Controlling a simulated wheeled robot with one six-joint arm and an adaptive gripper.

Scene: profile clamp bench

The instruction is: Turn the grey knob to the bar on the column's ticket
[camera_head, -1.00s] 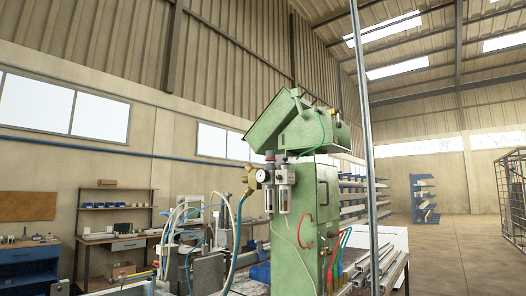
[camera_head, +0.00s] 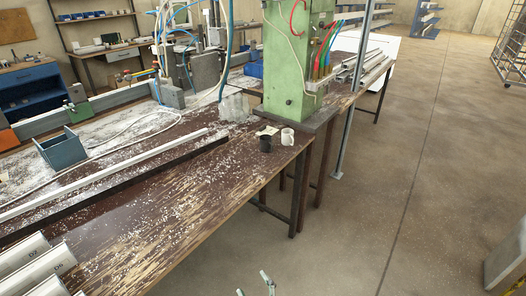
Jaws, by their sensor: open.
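The green column (camera_head: 292,70) stands on a dark base plate at the bench's far right corner. Only its lower part shows; its upper part is above the top edge of the picture. I see neither the grey knob nor a ticket with a bar that I can make out. My gripper (camera_head: 254,287) shows only as two metallic fingertips at the bottom edge. They are apart, with nothing seen between them, far in front of the column and over the floor.
Coloured hoses hang at the column's right side, near a thin grey post (camera_head: 350,110). The floor (camera_head: 400,190) right of the bench is clear.

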